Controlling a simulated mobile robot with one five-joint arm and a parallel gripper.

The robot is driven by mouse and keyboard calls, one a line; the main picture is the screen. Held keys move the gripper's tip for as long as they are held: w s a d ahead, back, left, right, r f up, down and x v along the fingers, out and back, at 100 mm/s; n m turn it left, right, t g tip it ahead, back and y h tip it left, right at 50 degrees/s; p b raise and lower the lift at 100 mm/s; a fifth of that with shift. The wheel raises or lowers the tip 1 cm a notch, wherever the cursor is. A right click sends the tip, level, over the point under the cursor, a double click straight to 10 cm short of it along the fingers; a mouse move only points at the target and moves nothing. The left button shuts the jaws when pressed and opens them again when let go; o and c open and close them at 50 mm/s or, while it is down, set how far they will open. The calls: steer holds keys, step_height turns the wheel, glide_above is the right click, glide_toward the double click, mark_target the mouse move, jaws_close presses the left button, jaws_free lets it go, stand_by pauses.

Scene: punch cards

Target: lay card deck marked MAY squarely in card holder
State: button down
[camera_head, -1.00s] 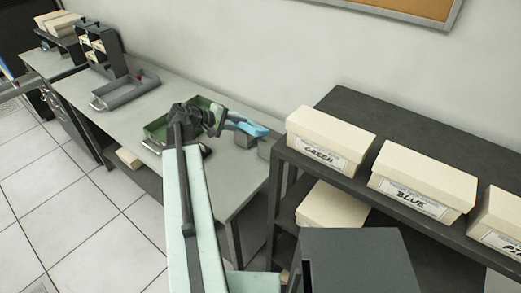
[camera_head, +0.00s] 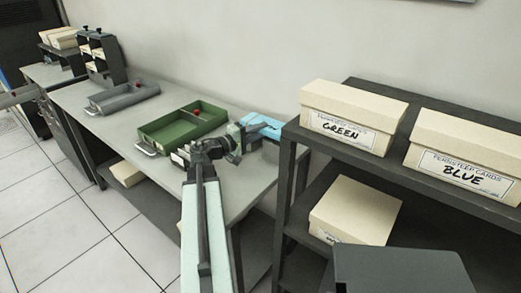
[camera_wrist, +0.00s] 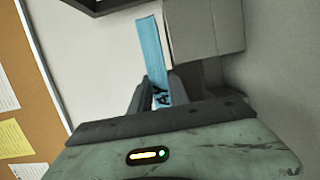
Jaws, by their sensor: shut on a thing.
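A light blue card deck (camera_wrist: 152,52) stands between the fingers of my gripper (camera_wrist: 158,90) in the wrist view. Dark letters, partly hidden and ending like "AY", show low on it. My gripper is shut on this deck. In the head view my gripper (camera_head: 236,134) is at the right end of the bench, beside light blue (camera_head: 262,124) that appears to be the deck. A green divided tray (camera_head: 150,137) with a red knob lies left of my gripper. A grey tray (camera_head: 105,107) lies farther left. I cannot tell which is the card holder.
A dark upright rack (camera_head: 100,58) stands at the bench's far end. Bare bench top (camera_head: 110,130) shows in front of the trays. Grey blocks (camera_wrist: 205,25) are close beside the deck.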

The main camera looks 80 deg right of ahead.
step_height(320, 180, down, 5)
steer(key=b, duration=0.3)
steer(key=shift+a+b, duration=0.15)
steer(key=shift+b, duration=0.25)
steer(key=shift+r, duration=0.2)
steer(key=c, duration=1.3)
jaws_free()
steer(key=shift+c, duration=0.2)
steer(key=shift+o, duration=0.4)
steer(key=shift+d+f, duration=0.15)
steer(key=shift+d, duration=0.05)
steer(key=shift+a, duration=0.1)
steer(key=shift+w+a, duration=0.1)
steer(key=shift+w, duration=0.05)
steer(key=v, duration=1.1)
steer(key=shift+w+a, duration=0.2)
steer(key=shift+a, duration=0.1)
